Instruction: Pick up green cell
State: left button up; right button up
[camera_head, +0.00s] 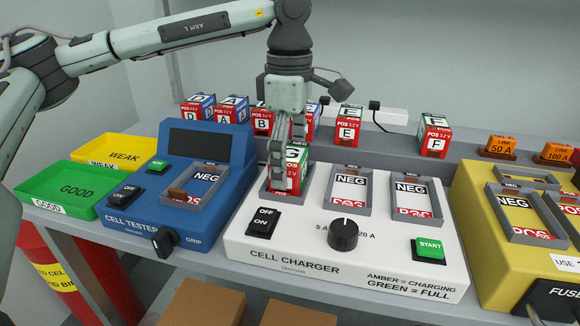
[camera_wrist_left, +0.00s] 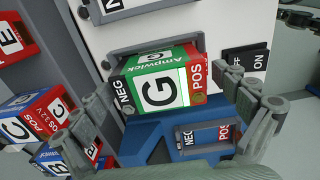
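The green cell (camera_head: 297,154), a block marked G with green, white and red faces, stands in the left bay of the white cell charger (camera_head: 346,250). In the left wrist view the cell (camera_wrist_left: 160,88) shows its G face, with NEG and POS at its ends. My left gripper (camera_head: 287,150) is over the bay and partly hides the cell. In the left wrist view its fingers (camera_wrist_left: 170,112) are spread on either side of the cell, with gaps visible. My right gripper does not show in the head view.
The blue cell tester (camera_head: 140,205) stands left of the charger, with the green GOOD tray (camera_head: 35,185) and yellow WEAK tray (camera_head: 90,147) beyond it. A yellow unit (camera_head: 485,235) stands at right.

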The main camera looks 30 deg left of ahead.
pick_arm(q)
jog(key=c, duration=1.4)
jog(key=shift+c, duration=0.8)
jog(key=shift+r, duration=0.1)
